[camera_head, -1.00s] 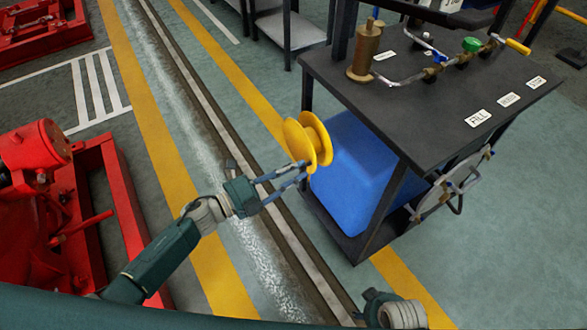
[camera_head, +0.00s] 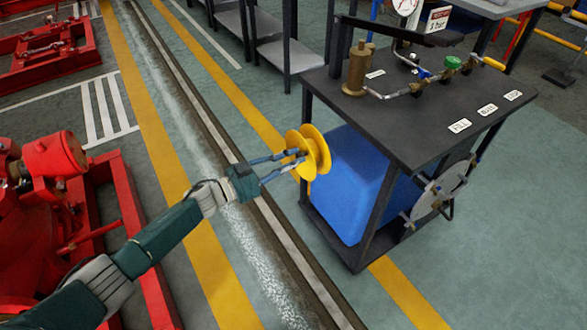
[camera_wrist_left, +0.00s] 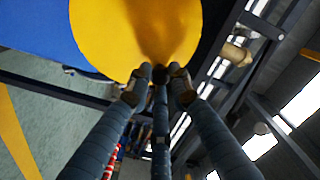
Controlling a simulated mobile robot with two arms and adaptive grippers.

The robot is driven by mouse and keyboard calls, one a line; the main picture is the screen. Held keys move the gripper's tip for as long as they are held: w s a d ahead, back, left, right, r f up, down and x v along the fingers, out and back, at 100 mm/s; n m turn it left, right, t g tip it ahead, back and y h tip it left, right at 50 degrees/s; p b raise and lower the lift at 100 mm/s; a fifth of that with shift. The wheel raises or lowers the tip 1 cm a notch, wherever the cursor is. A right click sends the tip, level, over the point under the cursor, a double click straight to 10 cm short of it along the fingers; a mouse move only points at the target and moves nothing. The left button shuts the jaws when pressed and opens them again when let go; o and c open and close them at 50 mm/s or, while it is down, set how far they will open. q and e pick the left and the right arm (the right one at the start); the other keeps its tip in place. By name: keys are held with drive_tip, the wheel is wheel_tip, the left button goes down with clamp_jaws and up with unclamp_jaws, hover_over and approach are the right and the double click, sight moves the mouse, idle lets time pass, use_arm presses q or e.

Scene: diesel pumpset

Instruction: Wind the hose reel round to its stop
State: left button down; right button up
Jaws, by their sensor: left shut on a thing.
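The yellow hose reel (camera_head: 319,148) stands at the left side of the dark bench, in front of the blue tank. My left gripper (camera_head: 299,157) is at the near left face of the reel. Its fingers are shut on what looks like the reel's handle, which is mostly hidden in the head view. In the left wrist view, the reel's yellow disc (camera_wrist_left: 125,32) fills the top middle, and the left gripper (camera_wrist_left: 160,76) closes around a small dark piece close to the disc. My right gripper is not in view.
The dark bench (camera_head: 440,115) carries brass pipework and labels. The blue tank (camera_head: 352,185) sits under it, right beside the reel. Red machinery (camera_head: 55,165) stands at the left. A floor channel and yellow stripes run between, with clear floor around them.

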sight(301, 143)
use_arm(q)
drive_tip(key=shift+w+a+r+n, duration=0.3)
drive_tip(key=shift+w+r+n, duration=0.1)
drive_tip(key=shift+n, duration=0.5)
drive_tip(key=shift+w+a+r+n, duration=0.15)
drive_tip(key=shift+w+a+n, duration=0.15)
drive_tip(key=shift+n, duration=0.5)
drive_tip(key=shift+w+a+r+n, duration=0.15)
drive_tip(key=shift+w+n, duration=0.1)
drive_tip(key=shift+n, duration=0.35)
drive_tip(key=shift+w+a+n, duration=0.15)
drive_tip(key=shift+w+n, duration=0.1)
drive_tip(key=shift+n, duration=0.35)
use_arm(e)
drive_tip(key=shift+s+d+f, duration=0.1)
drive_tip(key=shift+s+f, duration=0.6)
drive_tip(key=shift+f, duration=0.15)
use_arm(q)
drive_tip(key=c, duration=1.6)
unclamp_jaws()
drive_tip(key=shift+o, duration=0.2)
